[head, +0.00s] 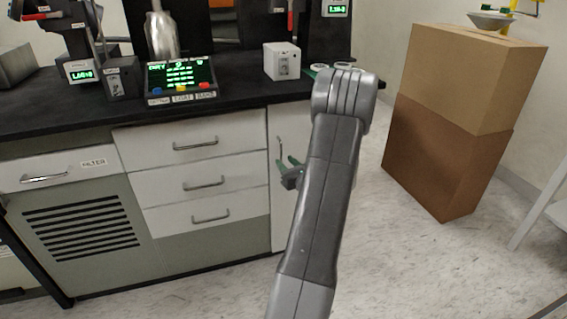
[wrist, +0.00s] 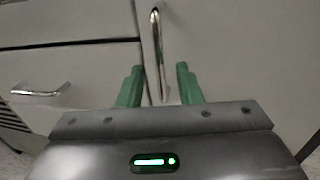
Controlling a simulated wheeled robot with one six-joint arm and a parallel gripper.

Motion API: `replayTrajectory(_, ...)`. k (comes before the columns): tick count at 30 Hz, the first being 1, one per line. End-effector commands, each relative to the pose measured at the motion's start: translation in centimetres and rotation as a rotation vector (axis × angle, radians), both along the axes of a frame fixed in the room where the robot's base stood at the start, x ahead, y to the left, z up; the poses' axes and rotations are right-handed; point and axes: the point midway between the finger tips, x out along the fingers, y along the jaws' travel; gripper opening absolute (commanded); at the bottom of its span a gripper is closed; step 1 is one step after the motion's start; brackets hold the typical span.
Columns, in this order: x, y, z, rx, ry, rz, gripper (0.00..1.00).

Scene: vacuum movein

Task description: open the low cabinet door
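The low cabinet door (head: 284,205) is the narrow white panel right of the drawers in the head view, partly hidden behind my arm. It looks shut. Its upright metal handle (head: 279,150) is near the door's left edge. In the wrist view the door (wrist: 235,60) fills the upper right, and the handle (wrist: 156,45) hangs upright at top centre. My gripper (head: 288,167) has green fingers and is in front of the door. In the wrist view its fingers (wrist: 159,82) are apart, with the handle's lower part between them in the picture. I cannot tell whether they touch it.
White drawers (head: 192,182) with metal handles and a vented filter panel (head: 80,222) are left of the door. A black counter (head: 225,94) with lab devices is above. Stacked brown boxes (head: 448,125) stand at the right. Pale floor (head: 390,270) is clear before them.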

Motion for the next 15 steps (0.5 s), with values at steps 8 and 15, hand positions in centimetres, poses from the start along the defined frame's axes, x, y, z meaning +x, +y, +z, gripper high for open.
replayTrajectory(8,2.1,1.2,0.0,0.000,0.000,0.001,0.32)
replayTrajectory(15,2.3,1.3,0.0,0.000,0.000,0.000,0.32)
